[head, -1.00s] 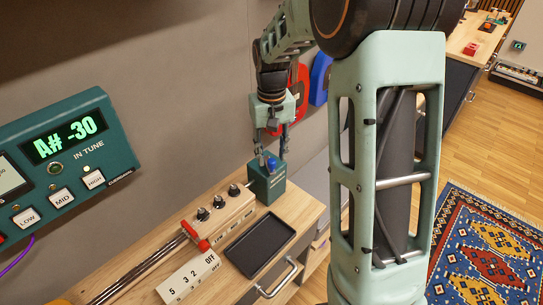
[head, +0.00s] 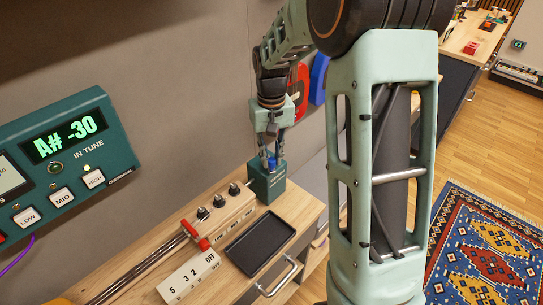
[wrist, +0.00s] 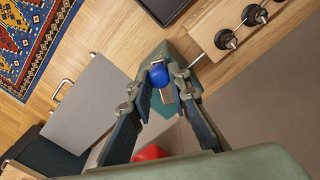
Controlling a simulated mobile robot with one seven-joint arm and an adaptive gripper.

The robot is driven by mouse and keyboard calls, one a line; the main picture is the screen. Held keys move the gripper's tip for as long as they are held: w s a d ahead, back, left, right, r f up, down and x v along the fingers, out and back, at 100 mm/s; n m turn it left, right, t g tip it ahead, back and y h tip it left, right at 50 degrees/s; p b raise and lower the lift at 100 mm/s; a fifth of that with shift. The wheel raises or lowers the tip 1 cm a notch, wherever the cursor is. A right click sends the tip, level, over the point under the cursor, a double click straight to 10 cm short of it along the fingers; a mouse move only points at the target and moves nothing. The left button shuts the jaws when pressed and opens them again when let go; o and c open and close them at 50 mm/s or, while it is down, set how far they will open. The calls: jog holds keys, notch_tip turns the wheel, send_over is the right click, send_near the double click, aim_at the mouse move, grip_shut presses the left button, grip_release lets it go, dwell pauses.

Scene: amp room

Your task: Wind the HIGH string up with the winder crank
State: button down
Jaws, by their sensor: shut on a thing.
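The winder crank shows as a blue knob (head: 271,163) on top of a dark green holder block (head: 267,183); the rest of it is mostly hidden. My gripper (head: 272,157) is shut on the blue knob from above. In the wrist view the knob (wrist: 159,75) sits between my fingertips (wrist: 160,84). A wooden headstock (head: 218,218) with three dark tuning posts lies left of the holder; its small labels are hard to read. The tuner (head: 70,150) reads "A# -30", and a small light glows above its HIGH button (head: 94,179).
A black tray (head: 260,243) lies on the bench in front of the headstock. A white numbered slider plate (head: 190,279) and a red clamp-like piece (head: 201,242) are to the left. Red and blue objects hang on the wall behind my gripper. A patterned rug covers the floor at right.

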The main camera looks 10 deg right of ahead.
jog(key=shift+a+m, duration=0.1)
jog(key=shift+m, duration=0.2)
jog(key=a+m, duration=0.1)
jog(key=m, duration=0.1)
jog(key=shift+a+m+b, duration=0.1)
jog(key=shift+m+b, duration=0.2)
jog(key=shift+b, duration=0.1)
jog(key=m, duration=0.1)
jog(key=a+m, duration=0.1)
jog(key=m, duration=0.1)
jog(key=shift+w+a+m, duration=0.2)
jog(key=shift+w+m, duration=0.1)
jog(key=shift+w, duration=0.05)
jog(key=shift+w+a+r+m, duration=0.1)
jog(key=shift+w+a+m, duration=0.25)
jog(key=shift+m, duration=0.8)
jog(key=shift+w+a+f+m, duration=0.1)
jog(key=shift+w+a+m, duration=0.25)
jog(key=shift+m, duration=0.85)
jog(key=shift+w+a+r+m, duration=0.15)
jog(key=shift+w+m, duration=0.25)
jog(key=shift+m, duration=0.75)
jog(key=shift+a, duration=0.1)
jog(key=c, duration=1.8)
grip_release()
